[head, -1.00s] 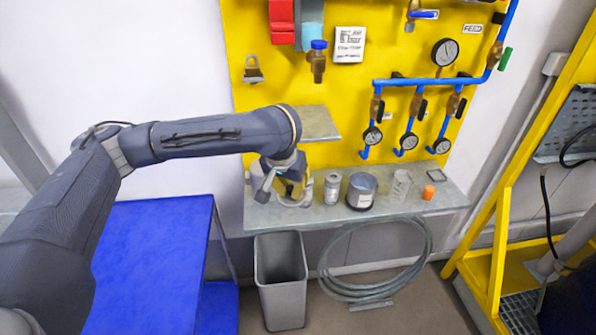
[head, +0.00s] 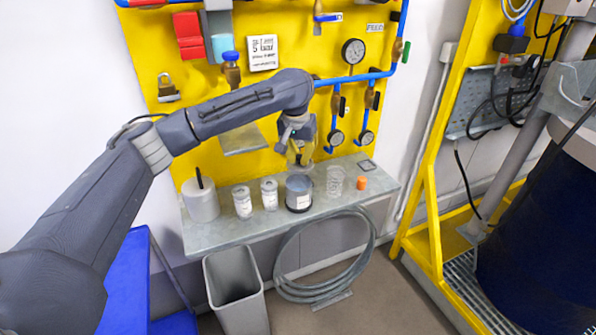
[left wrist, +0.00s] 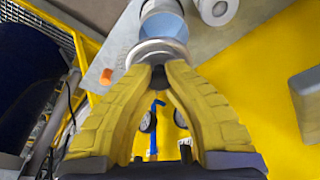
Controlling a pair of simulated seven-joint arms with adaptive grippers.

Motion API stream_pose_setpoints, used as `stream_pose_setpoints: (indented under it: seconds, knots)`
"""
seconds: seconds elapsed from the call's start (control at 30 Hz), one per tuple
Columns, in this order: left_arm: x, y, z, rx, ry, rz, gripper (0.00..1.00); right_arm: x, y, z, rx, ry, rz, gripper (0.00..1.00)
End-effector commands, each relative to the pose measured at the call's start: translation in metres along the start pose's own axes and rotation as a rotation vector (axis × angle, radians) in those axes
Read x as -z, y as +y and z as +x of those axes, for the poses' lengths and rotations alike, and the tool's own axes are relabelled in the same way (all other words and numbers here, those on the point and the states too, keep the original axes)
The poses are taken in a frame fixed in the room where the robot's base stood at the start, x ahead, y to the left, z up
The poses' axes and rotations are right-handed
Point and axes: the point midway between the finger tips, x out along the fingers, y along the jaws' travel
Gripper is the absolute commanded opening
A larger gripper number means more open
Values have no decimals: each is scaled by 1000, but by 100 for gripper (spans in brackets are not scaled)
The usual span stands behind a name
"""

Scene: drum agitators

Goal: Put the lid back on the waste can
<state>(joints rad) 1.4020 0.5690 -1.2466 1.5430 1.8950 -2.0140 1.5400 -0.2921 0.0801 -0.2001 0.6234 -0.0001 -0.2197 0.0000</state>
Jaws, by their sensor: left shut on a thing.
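The waste can (head: 299,201) is a small round grey can with a pale label and a bluish top, standing on the wall shelf. My left gripper (head: 301,162) is above it, pointing down. In the left wrist view the yellow fingers (left wrist: 158,74) are shut on a small grey disc-shaped piece, which looks like the lid (left wrist: 155,49). The lid overlaps part of the can (left wrist: 163,27) in that view and hides it. I cannot tell how large the gap between lid and can is. My right gripper is not in view.
On the shelf (head: 230,232) stand a pale pot (head: 202,204), two labelled jars (head: 242,202) (head: 269,194), a clear beaker (head: 335,181) and an orange cap (head: 361,183). The yellow panel with gauges rises behind. A grey bin (head: 240,300) and coiled hose (head: 322,293) are below.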

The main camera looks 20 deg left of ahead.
Motion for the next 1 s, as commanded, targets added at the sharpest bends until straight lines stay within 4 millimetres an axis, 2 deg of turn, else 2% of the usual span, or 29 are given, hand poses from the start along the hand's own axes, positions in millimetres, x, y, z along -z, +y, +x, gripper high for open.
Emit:
stream_pose_setpoints:
  seconds: [0.13,0.37,1.0]
  knots:
    - [8,-6,2,-10,-11,36,0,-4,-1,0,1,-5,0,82]
    - [10,-8,9,-14,-16,56,0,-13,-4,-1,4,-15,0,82]
    - [-2,-9,54,-13,-16,55,0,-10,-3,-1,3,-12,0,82]
